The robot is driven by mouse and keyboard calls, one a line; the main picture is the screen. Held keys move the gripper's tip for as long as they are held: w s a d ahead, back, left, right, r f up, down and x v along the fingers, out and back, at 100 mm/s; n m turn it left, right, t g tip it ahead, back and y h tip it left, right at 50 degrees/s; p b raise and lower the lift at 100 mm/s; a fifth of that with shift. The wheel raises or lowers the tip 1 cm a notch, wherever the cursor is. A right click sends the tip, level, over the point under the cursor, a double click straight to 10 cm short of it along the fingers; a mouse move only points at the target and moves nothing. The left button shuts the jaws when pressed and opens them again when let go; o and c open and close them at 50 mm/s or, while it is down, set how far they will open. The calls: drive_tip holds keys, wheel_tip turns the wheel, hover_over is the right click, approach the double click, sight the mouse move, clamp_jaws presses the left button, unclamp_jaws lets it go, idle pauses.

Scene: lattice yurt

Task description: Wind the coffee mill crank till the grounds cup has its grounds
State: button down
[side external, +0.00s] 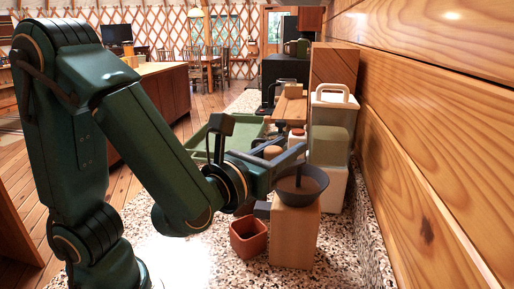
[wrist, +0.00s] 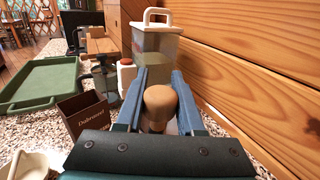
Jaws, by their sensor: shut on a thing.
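The coffee mill (side external: 294,238) is a pale wooden block with a dark round hopper (side external: 316,190) on top, standing upright on the counter. My gripper (side external: 285,180) reaches over the hopper's left side from the left. In the wrist view its two blue fingers (wrist: 160,112) are shut on the tan crank knob (wrist: 160,97). The rest of the crank is mostly hidden by the fingers and hopper.
A lidded canister (side external: 331,125) stands close behind the mill. A green tray (wrist: 40,82) lies at the left. A dark brown labelled box (wrist: 88,117) and a white red-capped bottle (wrist: 126,73) stand ahead. The plank wall (side external: 435,130) bounds the right side.

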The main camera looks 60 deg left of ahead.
sight(274, 148)
drive_tip(key=c, duration=0.5)
unclamp_jaws()
drive_tip(key=shift+s+d, duration=0.25)
drive_tip(key=shift+s, duration=0.15)
drive_tip(key=shift+v, duration=0.95)
drive_tip(key=shift+s+a+r, duration=0.1)
drive_tip(key=shift+r, duration=3.45)
